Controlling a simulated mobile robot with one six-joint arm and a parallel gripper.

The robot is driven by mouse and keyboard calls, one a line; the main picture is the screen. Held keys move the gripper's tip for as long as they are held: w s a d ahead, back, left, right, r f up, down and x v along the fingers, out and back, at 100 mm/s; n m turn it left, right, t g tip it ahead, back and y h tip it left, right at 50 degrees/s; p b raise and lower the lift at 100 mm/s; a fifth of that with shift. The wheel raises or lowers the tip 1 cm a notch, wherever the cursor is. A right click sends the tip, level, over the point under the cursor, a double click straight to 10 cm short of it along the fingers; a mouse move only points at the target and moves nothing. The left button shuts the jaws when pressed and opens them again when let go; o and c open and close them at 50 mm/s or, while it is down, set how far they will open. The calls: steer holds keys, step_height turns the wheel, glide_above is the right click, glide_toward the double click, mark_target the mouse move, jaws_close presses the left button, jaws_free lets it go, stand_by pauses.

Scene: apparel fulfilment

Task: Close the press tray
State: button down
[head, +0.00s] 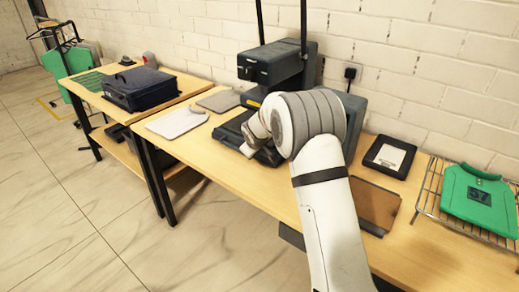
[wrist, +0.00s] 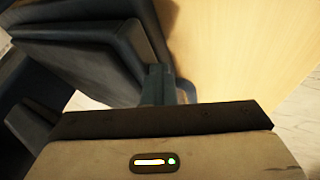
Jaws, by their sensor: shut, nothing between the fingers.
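The press (head: 277,65) stands against the brick wall, a dark machine with two posts. Its dark, flat tray (head: 230,131) sticks out at the front over the table, partly hidden by my arm. In the wrist view a dark slab, which looks like the tray (wrist: 85,65), fills the upper left. My gripper (wrist: 160,78) is shut and empty, its fingers beside the slab's edge; I cannot tell whether they touch it. In the head view my arm's wrist covers the fingers.
A folded light garment (head: 177,121) and a grey pad (head: 219,100) lie left of the tray. A dark frame with a white label (head: 390,157), a brown board (head: 374,205) and a green shirt on a wire rack (head: 478,196) are at right.

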steer(key=shift+w+d+r, duration=0.15)
steer(key=shift+w+r, duration=0.1)
steer(key=shift+r, duration=0.05)
